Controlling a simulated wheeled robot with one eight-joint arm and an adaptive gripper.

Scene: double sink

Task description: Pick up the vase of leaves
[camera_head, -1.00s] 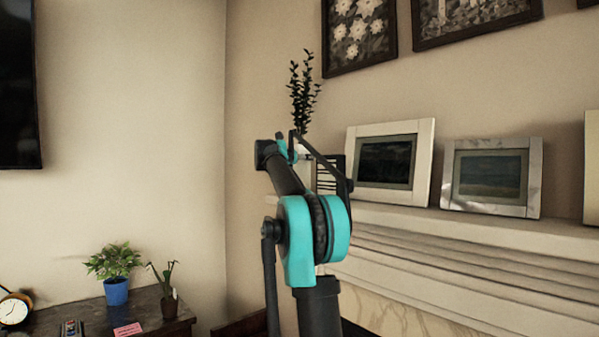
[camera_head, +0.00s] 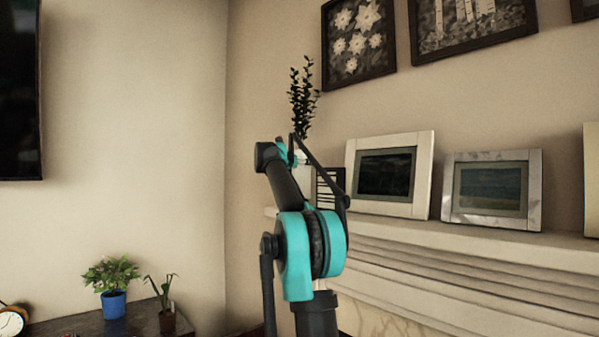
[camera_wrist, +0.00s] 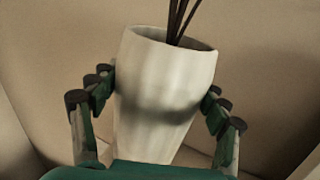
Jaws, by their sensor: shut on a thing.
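The vase of leaves shows dark leafy stems (camera_head: 302,95) above my arm in the head view, near the left end of the mantel. Its white body is mostly hidden there behind my arm. In the wrist view the white vase (camera_wrist: 165,85) fills the middle, slightly tilted, with dark stems rising from its mouth. My gripper (camera_wrist: 160,100) has one finger on each side of the vase and is shut on it. I cannot tell from these views whether the vase's base touches the mantel.
A white mantel shelf (camera_head: 450,235) runs to the right with a white picture frame (camera_head: 390,175) and a marbled frame (camera_head: 492,190) on it. A slatted dark object (camera_head: 328,188) stands close behind my arm. Potted plants (camera_head: 113,290) stand on a dark table at lower left.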

